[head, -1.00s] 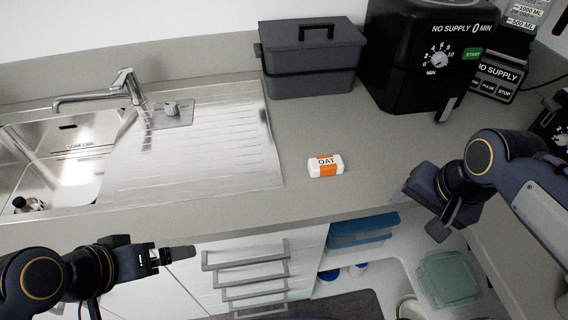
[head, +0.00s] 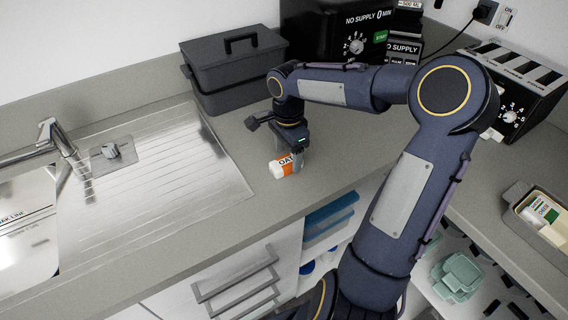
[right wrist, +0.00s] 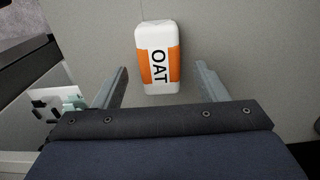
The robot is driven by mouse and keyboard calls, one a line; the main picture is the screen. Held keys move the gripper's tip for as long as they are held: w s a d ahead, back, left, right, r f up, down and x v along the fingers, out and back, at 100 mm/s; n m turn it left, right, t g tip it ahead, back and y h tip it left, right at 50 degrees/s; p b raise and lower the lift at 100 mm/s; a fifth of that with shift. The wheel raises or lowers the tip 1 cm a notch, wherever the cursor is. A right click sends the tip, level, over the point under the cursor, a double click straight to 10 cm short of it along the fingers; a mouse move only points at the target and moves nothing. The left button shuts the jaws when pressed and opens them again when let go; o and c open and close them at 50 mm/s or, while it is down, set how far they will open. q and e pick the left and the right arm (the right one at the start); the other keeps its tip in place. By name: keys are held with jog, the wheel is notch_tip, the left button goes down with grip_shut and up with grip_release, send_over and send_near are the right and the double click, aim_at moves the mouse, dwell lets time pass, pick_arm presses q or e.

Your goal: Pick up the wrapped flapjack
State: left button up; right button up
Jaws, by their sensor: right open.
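The wrapped flapjack (head: 281,168) is a small white packet with an orange band marked OAT. It lies on the grey worktop, right of the sink's drainer, and my gripper partly covers it in the head view. In the right wrist view the flapjack (right wrist: 158,60) lies ahead of and between the lines of the two fingers. My right gripper (head: 292,160) points down at the flapjack from above. The right wrist view shows the right gripper (right wrist: 160,82) open, with space on both sides of the packet. My left gripper is out of view.
A dark grey lidded box (head: 235,66) and a black appliance (head: 330,35) stand behind. The steel drainer (head: 165,160) lies to the left. The worktop's front edge runs close by, above white drawers (head: 235,280). A toaster (head: 515,90) stands at the right.

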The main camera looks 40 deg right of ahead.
notch_tip(320, 180, down, 2)
jog(key=shift+f, duration=0.2)
jog(key=c, duration=1.1)
jog(key=shift+o, duration=0.2)
jog(key=shift+r, duration=0.15)
